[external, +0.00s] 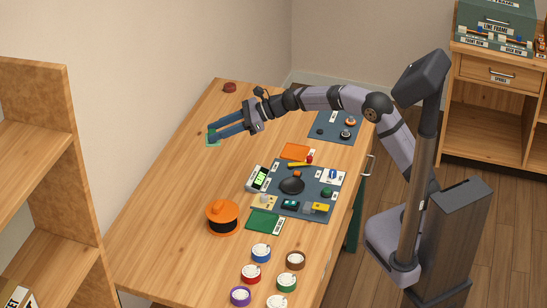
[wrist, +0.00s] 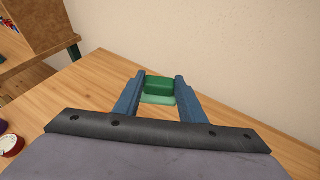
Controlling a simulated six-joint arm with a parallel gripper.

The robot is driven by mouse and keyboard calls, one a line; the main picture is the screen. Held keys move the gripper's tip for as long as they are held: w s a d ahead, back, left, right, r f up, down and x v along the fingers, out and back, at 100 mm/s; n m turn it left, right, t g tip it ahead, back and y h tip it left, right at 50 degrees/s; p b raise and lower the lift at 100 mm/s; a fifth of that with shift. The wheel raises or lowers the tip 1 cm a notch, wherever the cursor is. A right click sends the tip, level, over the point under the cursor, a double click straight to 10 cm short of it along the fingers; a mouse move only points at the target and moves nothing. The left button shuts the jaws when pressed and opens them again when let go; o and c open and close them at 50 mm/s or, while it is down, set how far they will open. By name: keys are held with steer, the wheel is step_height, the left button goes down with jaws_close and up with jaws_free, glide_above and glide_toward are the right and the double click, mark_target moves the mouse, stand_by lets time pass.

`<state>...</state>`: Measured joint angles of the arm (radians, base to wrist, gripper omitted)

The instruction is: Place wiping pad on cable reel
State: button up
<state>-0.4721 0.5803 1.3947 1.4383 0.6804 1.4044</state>
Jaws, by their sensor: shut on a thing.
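The wiping pad (wrist: 158,87) is a green block with a paler green layer at its lower edge. It sits between the fingertips of my gripper (wrist: 160,86) in the wrist view, and the gripper is shut on it. In the external view the pad (external: 213,139) shows as a small green patch at my gripper (external: 211,134), over the far left part of the table. I cannot tell whether it touches the tabletop.
A dark mat (external: 322,203) with phone parts and a green-screened device (external: 258,178) lies right of the reel. A green board (external: 265,221) and several coloured round tubs (external: 261,253) are nearer the front. The table between gripper and reel looks clear.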

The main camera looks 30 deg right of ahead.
steer(key=s+a+r+n+g+p, duration=0.1)
steer(key=s+a+r+g+p, duration=0.15)
steer(key=s, duration=0.55)
steer(key=n+g+b, duration=0.1)
steer(key=n+g, duration=0.1)
steer(key=n, duration=0.1)
glide_above(236, 210)
step_height(236, 210, down, 5)
steer(key=shift+y, duration=0.4)
steer(key=shift+s+f+p, duration=0.15)
steer(key=shift+f+p, duration=0.25)
steer(key=shift+f, duration=4.6)
steer(key=shift+f+b, duration=0.6)
steer(key=shift+b, duration=0.1)
steer(key=o, duration=1.1)
steer(key=shift+c, duration=0.2)
steer(key=shift+r, duration=0.1)
